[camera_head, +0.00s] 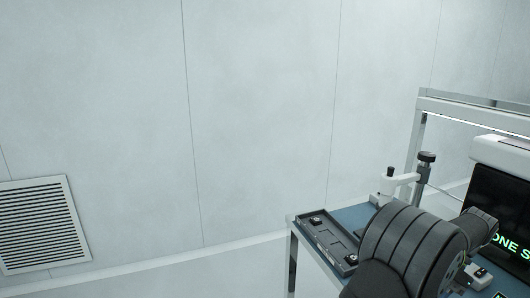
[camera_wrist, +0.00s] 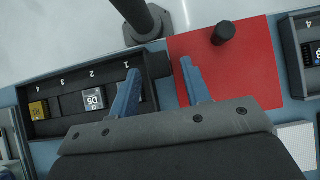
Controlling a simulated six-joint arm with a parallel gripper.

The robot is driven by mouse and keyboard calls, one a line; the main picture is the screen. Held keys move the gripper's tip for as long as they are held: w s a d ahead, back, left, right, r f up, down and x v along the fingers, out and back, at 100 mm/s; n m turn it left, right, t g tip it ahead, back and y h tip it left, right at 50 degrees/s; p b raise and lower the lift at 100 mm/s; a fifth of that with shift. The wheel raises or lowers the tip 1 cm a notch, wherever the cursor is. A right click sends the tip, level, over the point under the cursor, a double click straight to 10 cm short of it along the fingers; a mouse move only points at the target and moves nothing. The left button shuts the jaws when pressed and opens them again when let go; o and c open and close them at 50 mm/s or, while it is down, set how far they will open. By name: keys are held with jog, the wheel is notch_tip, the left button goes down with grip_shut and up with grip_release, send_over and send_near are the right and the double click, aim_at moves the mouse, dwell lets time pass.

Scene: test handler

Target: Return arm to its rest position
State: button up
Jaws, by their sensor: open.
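My gripper (camera_wrist: 160,66) shows in the wrist view with its two blue fingers apart and nothing between them. The fingers reach over a black numbered tray (camera_wrist: 70,78) on the left and the edge of a red mat (camera_wrist: 245,70) on the right. One small chip (camera_wrist: 94,99) with pale markings and one gold chip (camera_wrist: 38,110) sit in the tray's slots. In the camera_head view my dark arm covers part of the blue table at the lower right. The gripper's fingers cannot be made out there.
A black knob (camera_wrist: 223,32) stands on the red mat. Another black tray (camera_wrist: 290,45) is at the right edge. In the camera_head view, a monitor (camera_head: 510,205) with green text and a knobbed stand (camera_head: 425,170) are near my arm.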

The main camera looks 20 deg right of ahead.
jog(key=shift+a+r+h, duration=0.15)
jog(key=shift+a+h, duration=0.2)
jog(key=shift+h, duration=0.05)
jog(key=shift+a+h, duration=0.6)
jog(key=shift+h, duration=0.4)
